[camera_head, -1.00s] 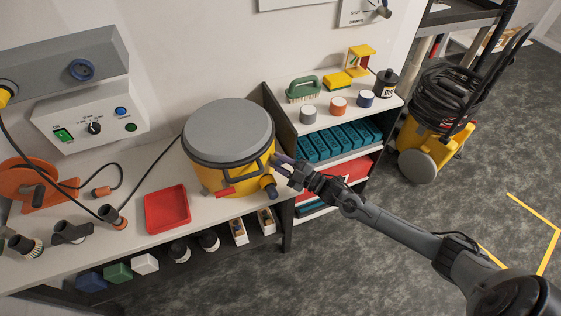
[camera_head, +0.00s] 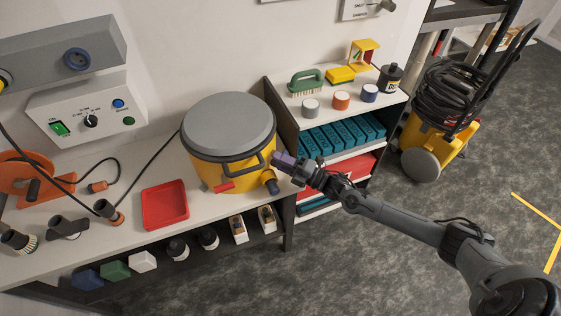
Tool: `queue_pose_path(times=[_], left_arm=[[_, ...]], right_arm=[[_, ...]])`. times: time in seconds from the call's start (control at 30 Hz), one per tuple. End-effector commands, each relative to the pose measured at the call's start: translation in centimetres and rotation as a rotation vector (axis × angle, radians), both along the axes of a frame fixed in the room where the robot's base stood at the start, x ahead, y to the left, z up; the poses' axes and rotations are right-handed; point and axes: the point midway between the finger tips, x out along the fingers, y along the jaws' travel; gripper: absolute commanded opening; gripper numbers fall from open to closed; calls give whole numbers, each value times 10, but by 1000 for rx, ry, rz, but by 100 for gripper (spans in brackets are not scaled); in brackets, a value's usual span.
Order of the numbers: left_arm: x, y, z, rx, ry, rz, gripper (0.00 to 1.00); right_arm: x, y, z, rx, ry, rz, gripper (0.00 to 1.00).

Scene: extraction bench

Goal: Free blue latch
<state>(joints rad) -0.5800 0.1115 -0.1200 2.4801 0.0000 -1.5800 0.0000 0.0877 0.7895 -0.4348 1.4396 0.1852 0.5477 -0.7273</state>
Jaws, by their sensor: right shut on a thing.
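The yellow canister (camera_head: 210,176) with a grey lid (camera_head: 229,125) stands on the white bench. I cannot tell whether the latch still touches the canister wall. My left gripper is not in view.
A red tray (camera_head: 165,205) lies left of the canister. The shelf unit (camera_head: 291,119) with blue boxes (camera_head: 343,133) stands close behind my right gripper. A yellow vacuum (camera_head: 429,140) stands on the floor at right.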

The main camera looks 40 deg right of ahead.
Motion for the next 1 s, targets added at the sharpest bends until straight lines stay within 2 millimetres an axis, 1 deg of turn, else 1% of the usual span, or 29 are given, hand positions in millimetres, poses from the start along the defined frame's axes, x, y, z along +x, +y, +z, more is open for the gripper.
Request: queue_pose_path(times=[0.57,0.6,0.67,0.7,1.0], left_arm=[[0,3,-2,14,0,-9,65],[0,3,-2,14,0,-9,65],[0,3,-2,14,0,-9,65],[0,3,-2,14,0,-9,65],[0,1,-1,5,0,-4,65]], right_arm=[[0,0,0,-27,-17,1,0],[0,0,0,-27,-17,1,34],[0,0,0,-26,-16,1,44],[0,0,0,-26,-16,0,46],[-1,-1,-1,-25,-13,0,46]])
